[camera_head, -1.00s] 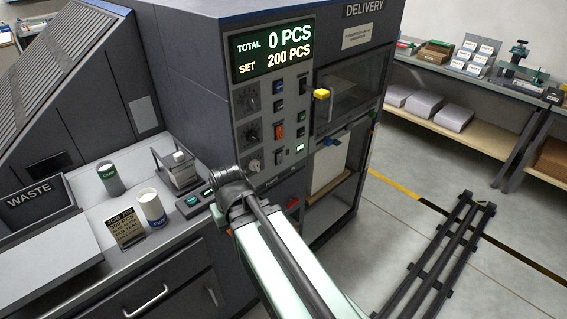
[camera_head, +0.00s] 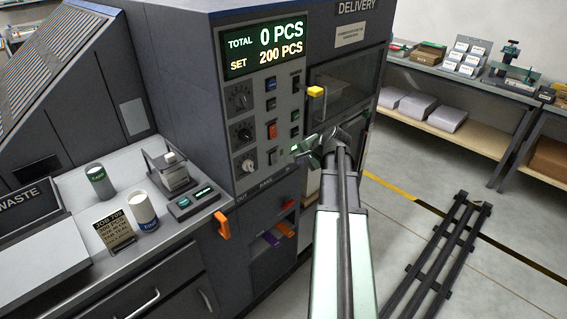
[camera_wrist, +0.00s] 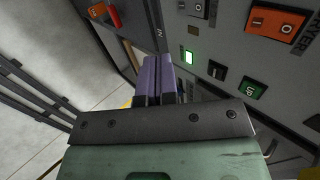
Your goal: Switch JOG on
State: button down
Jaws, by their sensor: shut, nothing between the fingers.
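The grey control panel (camera_head: 252,148) carries knobs, buttons and switches. I cannot read a JOG label in either view, so I cannot tell which control is JOG. My gripper (camera_head: 312,150) is beside the panel's lower right part, near a lit green light (camera_head: 295,149). In the wrist view my gripper (camera_wrist: 156,62) has its two purple-grey fingers together, with nothing between them. The lit green light (camera_wrist: 189,57) is just right of the fingertips. A black switch (camera_wrist: 217,70), a green button (camera_wrist: 252,89) and an orange rocker (camera_wrist: 277,22) are farther right. Contact with the panel cannot be told.
A display (camera_head: 264,48) reads 0 PCS total and 200 PCS set. A yellow knob (camera_head: 315,91) sticks out beside the delivery window (camera_head: 345,85). An orange handle (camera_head: 222,225) juts from the cabinet below. A counter with cups and a sign is at left.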

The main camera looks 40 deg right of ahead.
aim_at(274, 158)
jog(key=b+x, duration=0.2)
jog(key=x, duration=0.2)
jog(key=w+r+b+x, duration=0.1)
jog(key=b+x, duration=0.2)
jog(key=x, duration=0.1)
jog(key=w+b+x, duration=0.1)
jog(key=b+x, duration=0.1)
jog(key=x, duration=0.3)
jog(key=shift+s+a+r, duration=0.1)
jog(key=shift+a+r, duration=0.05)
jog(key=shift+r, duration=0.25)
jog(key=shift+w+a+f+b, duration=0.2)
jog(key=shift+a+b, duration=0.1)
jog(key=shift+b, duration=0.15)
jog(key=shift+s+d+r, duration=0.1)
jog(key=shift+d, duration=0.2)
jog(key=shift+r, duration=0.15)
